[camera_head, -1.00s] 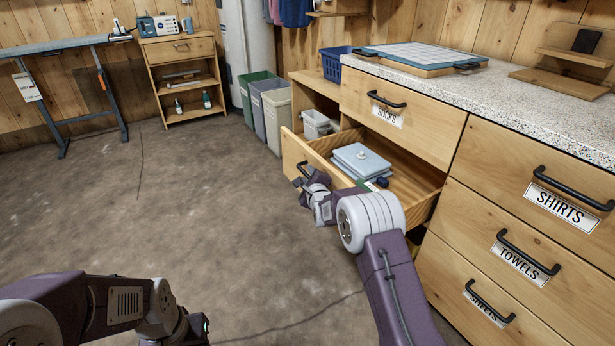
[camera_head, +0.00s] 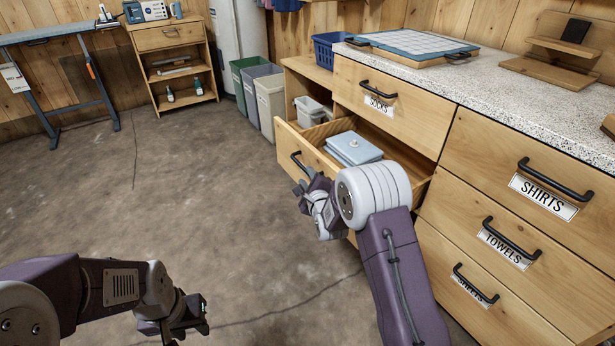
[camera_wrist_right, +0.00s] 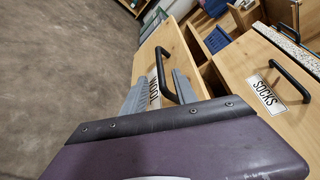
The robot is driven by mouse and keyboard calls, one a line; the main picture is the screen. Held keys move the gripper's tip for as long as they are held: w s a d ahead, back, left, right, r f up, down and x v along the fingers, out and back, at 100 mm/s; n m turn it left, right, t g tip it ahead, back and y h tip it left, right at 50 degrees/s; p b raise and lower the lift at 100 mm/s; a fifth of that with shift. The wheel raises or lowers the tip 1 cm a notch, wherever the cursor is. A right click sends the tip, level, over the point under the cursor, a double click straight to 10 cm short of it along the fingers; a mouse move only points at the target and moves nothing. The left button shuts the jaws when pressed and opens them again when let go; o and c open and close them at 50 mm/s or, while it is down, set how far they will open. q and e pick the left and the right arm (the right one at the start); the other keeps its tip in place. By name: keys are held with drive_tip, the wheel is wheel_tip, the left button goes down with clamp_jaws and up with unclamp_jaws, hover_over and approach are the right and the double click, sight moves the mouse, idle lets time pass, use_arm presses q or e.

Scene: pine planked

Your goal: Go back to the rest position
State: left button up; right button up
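My right gripper (camera_head: 306,188) is in front of the open drawer's front (camera_head: 318,156), close below its black handle (camera_head: 299,163). In the right wrist view its two grey fingers (camera_wrist_right: 158,92) are apart, with the handle (camera_wrist_right: 168,72) and a label that seems to read WOOL (camera_wrist_right: 153,90) beyond them. Nothing is held between the fingers. I cannot tell from these views whether a finger touches the handle. My left gripper (camera_head: 190,318) hangs over the bare floor at the lower left; its finger opening cannot be made out.
The speckled counter (camera_head: 490,85) and closed drawers with SHIRTS (camera_head: 543,197) and TOWELS labels lie to the right. Bins (camera_head: 270,108) stand beyond. The floor at left is clear.

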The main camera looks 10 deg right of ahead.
idle(0.3)
drive_tip(key=s+d+r+n, duration=0.2)
drive_tip(key=s+r, duration=0.2)
drive_tip(key=r, duration=0.6)
drive_tip(key=s+f+n+g, duration=0.5)
drive_tip(key=s+f+n, duration=0.15)
drive_tip(key=s, duration=0.35)
drive_tip(key=s+f+n+g, duration=0.45)
drive_tip(key=s+n, duration=0.25)
drive_tip(key=s, duration=0.4)
drive_tip(key=s+f+n+g, duration=0.5)
drive_tip(key=s+f+n, duration=0.15)
drive_tip(key=s, duration=0.35)
wheel_tip(320, 180, up, 38)
drive_tip(key=n+p, duration=0.2)
drive_tip(key=p, duration=3.4)
drive_tip(key=shift+s+f+p, duration=0.2)
drive_tip(key=shift+s+p, duration=0.1)
drive_tip(key=shift+s, duration=0.15)
